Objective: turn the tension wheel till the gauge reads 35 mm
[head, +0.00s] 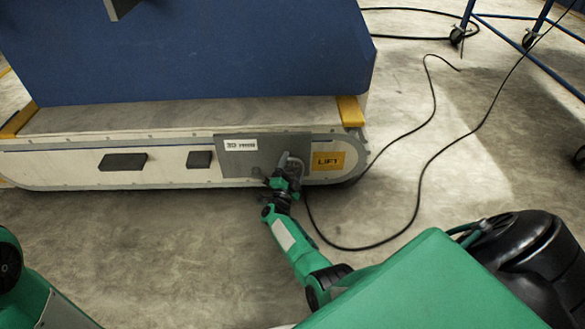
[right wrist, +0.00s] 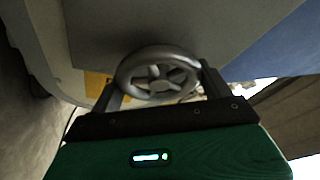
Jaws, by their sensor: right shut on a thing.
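The tension wheel (right wrist: 158,74) is a grey metal ring with spokes, seen close up in the right wrist view. My right gripper (right wrist: 160,88) has one finger on each side of the rim and is shut on the wheel. In the head view the right gripper (head: 285,173) is at the grey side panel (head: 262,168) of the machine and hides much of the wheel (head: 292,161). The white gauge label (head: 241,145) is on that panel, left of the wheel. It seems to begin with 30, but the small print is blurred. My left gripper is out of view.
A yellow LIFT label (head: 328,161) is right of the wheel. Dark blocks (head: 122,162) stick out of the long pale side. A black cable (head: 420,190) loops over the floor to the right. A blue wheeled frame (head: 505,20) stands at the back right.

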